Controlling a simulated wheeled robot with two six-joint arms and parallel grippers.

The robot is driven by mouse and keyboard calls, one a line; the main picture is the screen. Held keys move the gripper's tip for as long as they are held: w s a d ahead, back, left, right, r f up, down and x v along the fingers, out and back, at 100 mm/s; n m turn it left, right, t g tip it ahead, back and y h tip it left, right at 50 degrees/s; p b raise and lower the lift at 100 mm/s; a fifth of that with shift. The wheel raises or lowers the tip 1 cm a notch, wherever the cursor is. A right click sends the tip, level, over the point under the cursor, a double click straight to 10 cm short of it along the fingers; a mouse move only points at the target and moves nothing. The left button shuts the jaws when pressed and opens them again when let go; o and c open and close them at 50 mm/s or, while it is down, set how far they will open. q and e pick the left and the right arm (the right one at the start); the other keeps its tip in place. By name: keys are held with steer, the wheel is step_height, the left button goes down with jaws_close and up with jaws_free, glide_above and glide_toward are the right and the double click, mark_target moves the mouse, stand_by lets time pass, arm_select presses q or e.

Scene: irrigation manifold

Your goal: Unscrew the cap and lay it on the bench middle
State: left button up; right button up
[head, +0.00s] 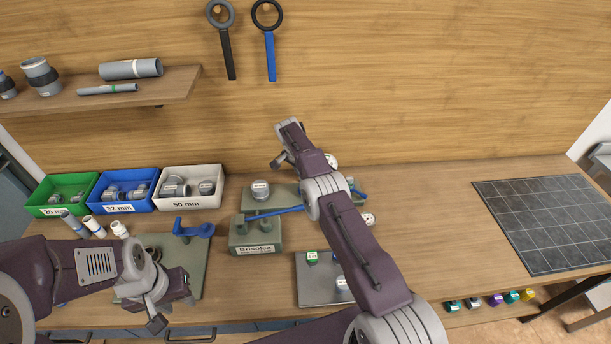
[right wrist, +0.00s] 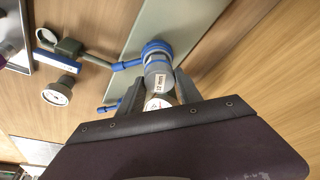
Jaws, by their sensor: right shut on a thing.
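In the right wrist view a grey pipe end (right wrist: 160,76) with a "32 mm" label comes out of a blue collar (right wrist: 156,48) on the green-grey manifold plate (right wrist: 172,22). A round grey cap (right wrist: 157,103) with a pale label is at its near end. My right gripper (right wrist: 157,98) is shut on the cap, one finger on each side. Whether the cap is still threaded on cannot be told. In the head view my right arm hides this spot. My left gripper (head: 172,306) hangs over the bench at lower left, and its jaw opening does not show clearly.
Green (head: 66,210), blue (head: 126,207) and white (head: 190,203) fitting bins stand at the back left. The Brisolca block (head: 255,250) and a grey tray (head: 310,291) lie around the bench middle. A dark gridded mat (head: 548,220) lies at right. A gauge (right wrist: 57,94) is beside the manifold.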

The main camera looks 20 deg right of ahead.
jaws_close()
steer(key=shift+s+r+n+p, duration=0.15)
steer(key=shift+n+p, duration=0.2)
steer(key=shift+n, duration=0.25)
steer(key=n+t+y, duration=0.1)
steer(key=n, duration=0.2)
steer(key=n+p, duration=0.1)
steer(key=n, duration=0.2)
steer(key=shift+y, duration=0.3)
steer(key=shift+n+t+y, duration=0.3)
steer(key=shift+n, duration=0.7)
